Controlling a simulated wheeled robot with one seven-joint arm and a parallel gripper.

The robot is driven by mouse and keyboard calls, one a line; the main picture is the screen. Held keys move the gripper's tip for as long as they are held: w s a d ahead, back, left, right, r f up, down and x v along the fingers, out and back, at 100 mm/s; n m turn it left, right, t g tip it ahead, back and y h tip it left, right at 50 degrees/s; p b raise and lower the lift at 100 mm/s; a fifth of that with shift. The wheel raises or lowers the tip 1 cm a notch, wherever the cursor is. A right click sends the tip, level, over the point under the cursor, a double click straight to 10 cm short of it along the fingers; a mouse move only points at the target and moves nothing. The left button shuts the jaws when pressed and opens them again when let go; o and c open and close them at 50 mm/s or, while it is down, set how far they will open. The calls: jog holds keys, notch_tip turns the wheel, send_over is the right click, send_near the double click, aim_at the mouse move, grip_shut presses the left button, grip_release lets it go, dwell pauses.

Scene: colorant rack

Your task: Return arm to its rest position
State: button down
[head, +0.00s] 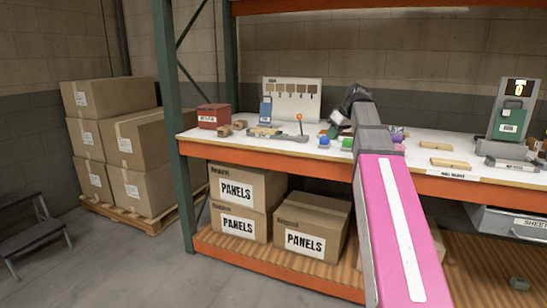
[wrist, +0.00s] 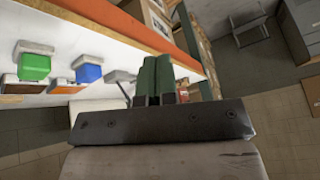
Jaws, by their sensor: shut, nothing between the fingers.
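My gripper (wrist: 156,65) shows in the wrist view as two green fingers side by side, shut with nothing between them. My pink and grey arm reaches from the bottom right of the head view up over the white-topped bench (head: 310,147). In the head view the dark end of the arm is above the bench, and the fingers cannot be made out there.
On the bench are a red box (head: 214,116), a blue container (head: 265,110), a sample board (head: 291,100), wooden blocks (head: 450,163) and a device with a display (head: 514,108). Cartons (head: 138,140) stand left; the floor between is clear.

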jog(key=s+a+f+m+g+h, duration=0.1)
jog(key=s+f+m, duration=0.15)
jog(key=f, duration=1.05)
jog(key=s+a+f+m+g+h, duration=0.15)
jog(key=s+f, duration=0.25)
jog(key=f, duration=1)
jog(key=s+f+m+h, duration=0.1)
jog(key=s+f+m, duration=0.1)
jog(key=s+f, duration=0.5)
jog(key=s+a+f+m+h, duration=0.1)
jog(key=s+f+m, duration=0.1)
jog(key=s+f, duration=0.5)
notch_tip(320, 180, down, 6)
jog(key=shift+s+r+g, duration=0.25)
jog(key=shift+g, duration=0.1)
